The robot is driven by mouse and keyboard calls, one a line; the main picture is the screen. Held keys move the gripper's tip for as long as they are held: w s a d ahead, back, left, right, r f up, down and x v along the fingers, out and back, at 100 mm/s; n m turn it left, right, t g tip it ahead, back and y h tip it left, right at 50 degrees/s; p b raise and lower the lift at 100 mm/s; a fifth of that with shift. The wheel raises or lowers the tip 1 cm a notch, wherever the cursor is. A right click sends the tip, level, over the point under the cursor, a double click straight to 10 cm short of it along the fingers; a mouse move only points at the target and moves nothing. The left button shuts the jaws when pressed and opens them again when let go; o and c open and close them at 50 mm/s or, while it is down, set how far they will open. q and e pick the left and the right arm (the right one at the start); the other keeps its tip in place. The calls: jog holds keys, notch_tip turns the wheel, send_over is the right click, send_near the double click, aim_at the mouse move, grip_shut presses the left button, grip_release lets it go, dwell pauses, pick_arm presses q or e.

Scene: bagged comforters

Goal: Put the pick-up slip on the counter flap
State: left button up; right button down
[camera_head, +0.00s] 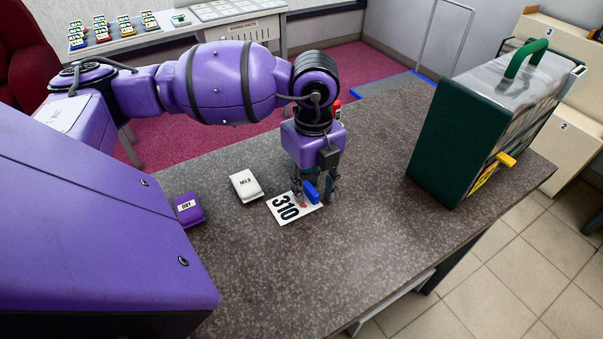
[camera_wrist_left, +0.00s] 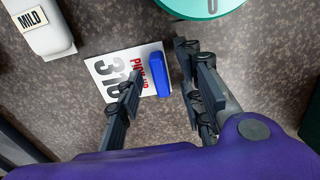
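The pick-up slip (camera_head: 284,209) is a white card marked 310 with a blue block-like grip on it. It lies flat on the grey speckled counter (camera_head: 330,260), and it also shows in the left wrist view (camera_wrist_left: 104,75). My left gripper (camera_head: 314,193) points down over the slip. It is open, with one finger on each side of the blue grip (camera_wrist_left: 160,75) and gaps between. A grey area with a blue edge (camera_head: 392,82) lies at the counter's far end; I cannot tell whether this is the counter flap. My right gripper is not in view.
A white MILD block (camera_head: 245,185) and a purple DRY block (camera_head: 188,209) sit left of the slip. A green box with a handle (camera_head: 450,145) stands at the counter's right. A teal round item (camera_wrist_left: 205,6) is near the gripper. The near counter is clear.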

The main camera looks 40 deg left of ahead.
pick_arm(q)
grip_shut()
dwell(0.4)
